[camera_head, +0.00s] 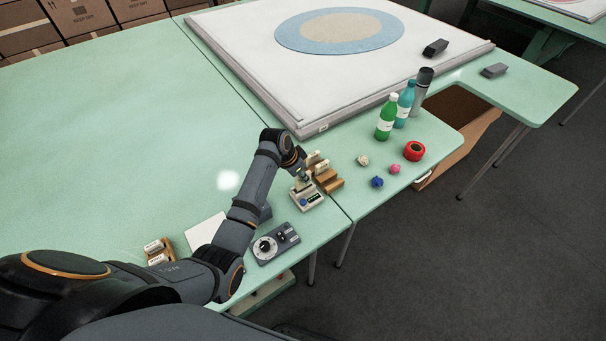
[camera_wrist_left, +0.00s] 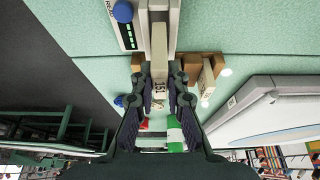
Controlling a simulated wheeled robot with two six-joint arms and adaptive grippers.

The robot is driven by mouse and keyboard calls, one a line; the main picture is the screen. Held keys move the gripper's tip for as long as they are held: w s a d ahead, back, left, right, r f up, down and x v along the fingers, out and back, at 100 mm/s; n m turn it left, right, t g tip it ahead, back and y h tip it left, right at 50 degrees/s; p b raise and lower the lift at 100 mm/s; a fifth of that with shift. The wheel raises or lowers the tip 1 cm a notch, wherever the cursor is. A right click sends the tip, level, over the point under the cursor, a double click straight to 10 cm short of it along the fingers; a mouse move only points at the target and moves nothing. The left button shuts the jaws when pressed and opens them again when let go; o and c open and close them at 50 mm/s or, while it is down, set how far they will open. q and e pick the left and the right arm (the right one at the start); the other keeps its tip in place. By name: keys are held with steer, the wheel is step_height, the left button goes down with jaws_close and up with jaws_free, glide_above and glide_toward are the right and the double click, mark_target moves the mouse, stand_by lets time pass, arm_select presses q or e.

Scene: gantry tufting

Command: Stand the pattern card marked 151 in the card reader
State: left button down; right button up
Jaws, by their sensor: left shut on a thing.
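My left gripper (camera_head: 304,177) reaches down over the card reader (camera_head: 311,200) near the table's front edge. In the left wrist view the gripper (camera_wrist_left: 159,98) is shut on a pale card (camera_wrist_left: 159,56) marked 151. The card's far end lies over the light grey reader (camera_wrist_left: 129,36), which has a blue knob and a green display. I cannot tell whether the card is in the slot or just above it. A wooden card rack (camera_head: 333,186) with a pale card stands right beside the reader. My right gripper is not in view.
A grey control box (camera_head: 276,243) with a dial and a wooden rack (camera_head: 167,255) with pale cards stand to the left. Yarn balls (camera_head: 377,182), red tape (camera_head: 414,151) and bottles (camera_head: 386,119) stand to the right. The green table (camera_head: 110,130) is clear at the back left.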

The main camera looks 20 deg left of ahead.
arm_select(q)
steer(key=shift+f, duration=0.4)
steer(key=c, duration=1.3)
jaws_free()
steer(key=shift+r, duration=0.1)
steer(key=v, duration=1.2)
